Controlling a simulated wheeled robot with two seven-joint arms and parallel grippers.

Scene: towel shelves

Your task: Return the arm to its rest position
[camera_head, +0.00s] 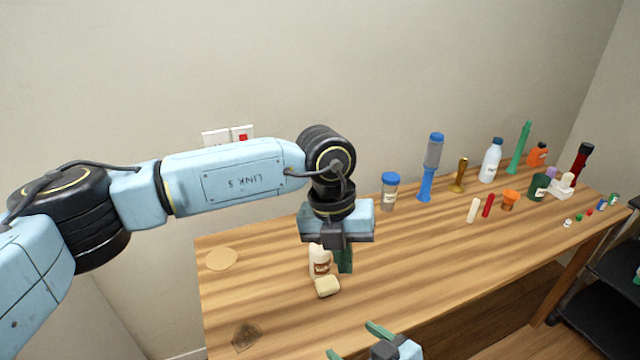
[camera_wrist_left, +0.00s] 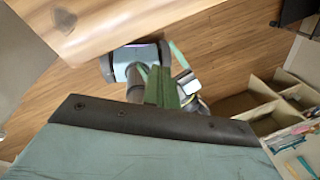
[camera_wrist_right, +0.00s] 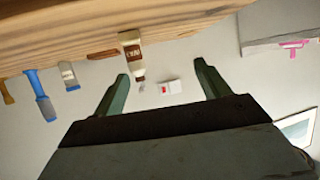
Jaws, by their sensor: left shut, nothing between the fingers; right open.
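My left arm reaches across the head view from the left. Its gripper (camera_head: 345,268) points down over the left part of the wooden table (camera_head: 420,270), with its green fingers together and empty. The shut fingers also show in the left wrist view (camera_wrist_left: 162,84).
Several bottles and small items stand on the table's right half, including a blue-capped jar (camera_head: 390,191) and a blue brush-like item (camera_head: 427,185). A round tan disc (camera_head: 221,259) lies at the left. A compartmented shelf (camera_wrist_left: 262,88) and a dark rack (camera_head: 612,285) are nearby.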

